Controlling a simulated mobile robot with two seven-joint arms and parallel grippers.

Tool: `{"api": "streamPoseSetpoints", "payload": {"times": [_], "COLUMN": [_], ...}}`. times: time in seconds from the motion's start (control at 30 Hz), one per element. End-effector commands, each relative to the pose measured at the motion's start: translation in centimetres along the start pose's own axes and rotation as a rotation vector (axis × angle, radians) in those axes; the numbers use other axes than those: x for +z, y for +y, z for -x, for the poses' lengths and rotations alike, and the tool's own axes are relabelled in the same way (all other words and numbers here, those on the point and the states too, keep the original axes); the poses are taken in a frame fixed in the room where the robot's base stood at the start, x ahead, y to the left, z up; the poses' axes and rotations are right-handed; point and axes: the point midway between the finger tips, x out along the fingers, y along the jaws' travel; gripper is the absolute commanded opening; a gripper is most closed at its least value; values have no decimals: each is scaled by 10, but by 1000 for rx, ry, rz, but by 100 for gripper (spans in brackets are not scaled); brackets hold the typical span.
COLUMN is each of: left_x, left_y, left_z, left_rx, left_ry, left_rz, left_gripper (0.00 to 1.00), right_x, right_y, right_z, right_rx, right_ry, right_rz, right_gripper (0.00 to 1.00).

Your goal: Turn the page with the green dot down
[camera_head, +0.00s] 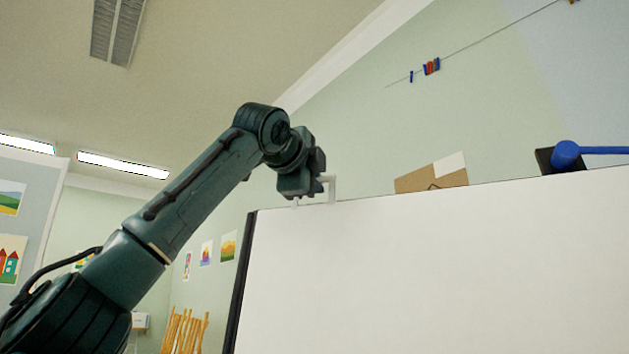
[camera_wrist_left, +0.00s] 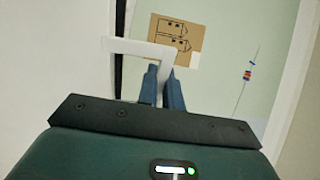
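The white page or board (camera_head: 430,270) fills the lower right of the head view, with a dark strip along its left edge. A thin white angular handle (camera_head: 333,187) stands at its top edge, and it also shows in the left wrist view (camera_wrist_left: 135,47). My left gripper (camera_head: 312,192) is at this handle, just above the page's top edge. In the left wrist view its two blue-grey fingers (camera_wrist_left: 162,85) are close together, one on each side of the handle's bar, and look shut on it. No green dot shows on the page. My right gripper is not in view.
A brown card with drawings (camera_wrist_left: 176,40) is beyond the top edge, and shows in the head view (camera_head: 432,180). A blue cylindrical object with a dark block (camera_head: 566,156) is at the upper right. Wooden easel legs (camera_head: 185,331) stand lower left.

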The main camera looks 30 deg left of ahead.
Motion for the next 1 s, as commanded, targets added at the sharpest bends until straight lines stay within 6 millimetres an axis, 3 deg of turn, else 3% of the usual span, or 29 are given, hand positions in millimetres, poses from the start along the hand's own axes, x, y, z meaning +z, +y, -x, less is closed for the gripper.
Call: {"api": "streamPoseSetpoints", "payload": {"times": [0.27,1.0], "left_x": [0,0], "left_y": [0,0], "left_z": [5,70], "left_rx": [-1,6], "left_ry": [1,0], "left_rz": [1,0], "left_gripper": [0,0], "right_x": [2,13], "right_y": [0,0], "right_z": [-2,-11], "right_rx": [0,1], "right_ry": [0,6], "right_rz": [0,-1], "right_gripper": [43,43]}}
